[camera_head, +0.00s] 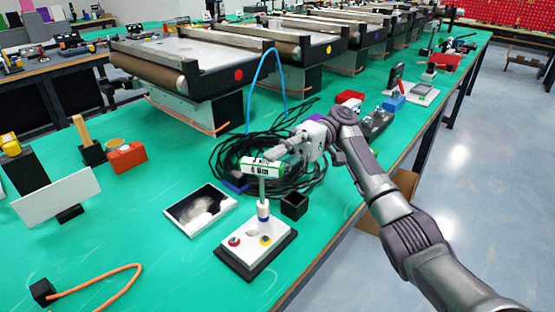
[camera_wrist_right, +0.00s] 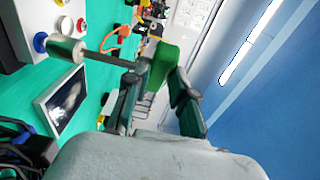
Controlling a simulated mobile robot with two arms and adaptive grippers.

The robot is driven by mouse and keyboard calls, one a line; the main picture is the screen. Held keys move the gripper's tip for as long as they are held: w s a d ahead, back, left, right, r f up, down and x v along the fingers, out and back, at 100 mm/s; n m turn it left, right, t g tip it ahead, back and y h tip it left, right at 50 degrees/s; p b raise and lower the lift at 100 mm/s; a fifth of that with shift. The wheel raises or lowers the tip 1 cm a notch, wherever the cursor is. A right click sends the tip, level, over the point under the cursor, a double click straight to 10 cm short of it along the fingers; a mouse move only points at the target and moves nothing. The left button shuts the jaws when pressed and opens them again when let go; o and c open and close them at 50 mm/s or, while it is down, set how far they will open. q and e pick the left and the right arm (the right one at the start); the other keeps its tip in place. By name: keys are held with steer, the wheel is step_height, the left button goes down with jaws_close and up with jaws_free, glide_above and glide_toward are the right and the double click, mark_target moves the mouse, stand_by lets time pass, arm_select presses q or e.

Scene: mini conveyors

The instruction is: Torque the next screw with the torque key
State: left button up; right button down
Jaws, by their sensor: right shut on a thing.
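The torque key (camera_head: 263,169) has a green and white body with a printed label and a thin shaft pointing down. My right gripper (camera_head: 284,153) is shut on its body; the wrist view also shows the green key (camera_wrist_right: 171,62) between the fingers. The shaft ends at a pale cylindrical piece (camera_head: 263,209) with a blue band, standing upright on a white-topped block (camera_head: 237,246) with a black base. Whether the tip is seated in a screw is hidden. A red button (camera_head: 234,241) and a yellow button (camera_head: 265,240) sit on the block's top. My left gripper is not in view.
Coiled black cables (camera_head: 235,150) lie behind. An orange cable (camera_head: 100,288) lies front left. Mini conveyors (camera_head: 195,65) line the back. The green table is clear at front centre-left.

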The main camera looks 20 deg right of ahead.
arm_select(q)
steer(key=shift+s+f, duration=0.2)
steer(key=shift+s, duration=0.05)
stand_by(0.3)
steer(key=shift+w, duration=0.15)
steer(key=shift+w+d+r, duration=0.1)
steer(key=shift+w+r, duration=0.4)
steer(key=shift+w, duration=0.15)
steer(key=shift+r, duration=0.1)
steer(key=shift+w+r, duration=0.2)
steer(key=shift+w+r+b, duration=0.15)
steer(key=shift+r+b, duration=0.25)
steer(key=shift+b, duration=0.05)
